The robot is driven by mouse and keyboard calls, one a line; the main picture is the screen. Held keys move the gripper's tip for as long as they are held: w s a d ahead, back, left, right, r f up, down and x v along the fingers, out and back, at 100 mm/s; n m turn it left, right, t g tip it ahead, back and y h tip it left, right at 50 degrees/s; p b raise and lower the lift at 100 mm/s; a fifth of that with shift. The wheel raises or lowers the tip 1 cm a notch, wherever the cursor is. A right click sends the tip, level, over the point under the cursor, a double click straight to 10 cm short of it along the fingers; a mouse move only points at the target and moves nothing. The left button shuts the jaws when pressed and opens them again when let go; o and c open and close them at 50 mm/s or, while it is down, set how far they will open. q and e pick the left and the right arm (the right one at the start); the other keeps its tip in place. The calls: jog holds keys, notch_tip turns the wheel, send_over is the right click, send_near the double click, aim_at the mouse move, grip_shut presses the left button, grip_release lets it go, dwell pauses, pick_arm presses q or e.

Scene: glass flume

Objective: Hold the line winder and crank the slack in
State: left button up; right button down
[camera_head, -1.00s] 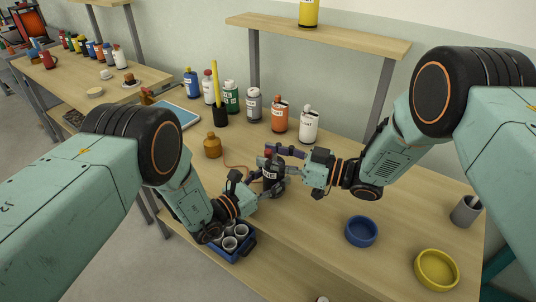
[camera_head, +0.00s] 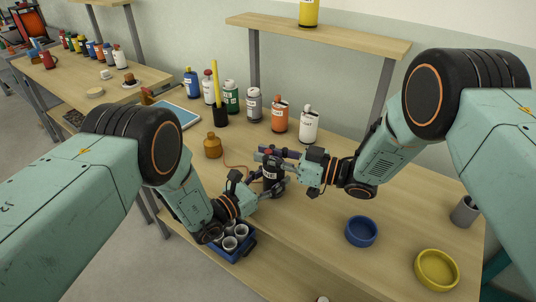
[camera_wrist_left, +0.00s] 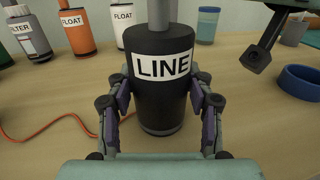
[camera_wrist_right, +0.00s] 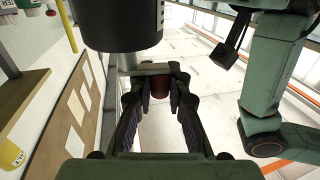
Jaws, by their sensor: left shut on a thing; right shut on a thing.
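The line winder (camera_head: 271,177) is a black cylinder with a white LINE label, upright on the wooden bench. In the left wrist view its body (camera_wrist_left: 160,95) stands between the two fingers of my left gripper (camera_wrist_left: 160,108), which is shut around it from the front. My right gripper (camera_head: 278,157) is at the top of the winder, coming in from the right. In the right wrist view its fingers are shut on the crank's dark red knob (camera_wrist_right: 159,87). An orange line (camera_wrist_left: 60,120) runs along the bench to the left of the winder. The crank arm is mostly hidden.
An amber bottle (camera_head: 212,146) stands left of the winder. Several labelled bottles, including orange (camera_head: 279,118) and white (camera_head: 309,126) ones, stand behind. A blue bowl (camera_head: 361,232) and yellow bowl (camera_head: 436,270) sit at front right. A blue crate (camera_head: 240,246) with cups is below my left gripper.

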jog(key=m+t+h, duration=0.2)
jog(key=t, duration=0.1)
jog(key=a+m+t+h, duration=0.1)
jog(key=m+t, duration=0.1)
jog(key=shift+w, duration=0.35)
jog(key=shift+r, duration=0.1)
dwell(1.1)
jog(key=c, duration=1.3)
grip_release()
jog(key=shift+d, duration=0.1)
jog(key=shift+s+d+t, duration=0.1)
jog(key=shift+t, duration=0.2)
jog(key=v, duration=1.1)
jog(key=shift+s+d, duration=0.25)
jog(key=shift+s, duration=0.05)
jog(key=shift+r, duration=0.1)
